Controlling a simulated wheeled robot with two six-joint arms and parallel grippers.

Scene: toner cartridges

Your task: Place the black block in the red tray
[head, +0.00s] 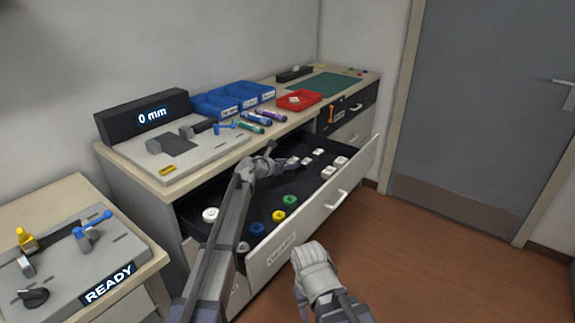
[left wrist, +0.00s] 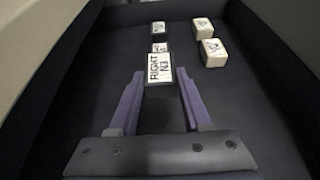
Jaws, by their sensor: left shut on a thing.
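My left gripper (head: 284,164) reaches into the open drawer. In the left wrist view its two purple fingers (left wrist: 160,88) are shut on a black block (left wrist: 159,69) with a white top label that seems to read "RIGHT N3". How far the block is off the drawer floor is hard to tell. The red tray (head: 313,97) sits on the counter behind the drawer, with a small white item in it.
More labelled blocks lie beyond the held one: a dark one (left wrist: 158,28) and white ones (left wrist: 214,53). The drawer (head: 318,215) also holds coloured rolls, including a green one (head: 290,200). Blue bins (head: 220,102) and markers (head: 257,119) stand left of the tray.

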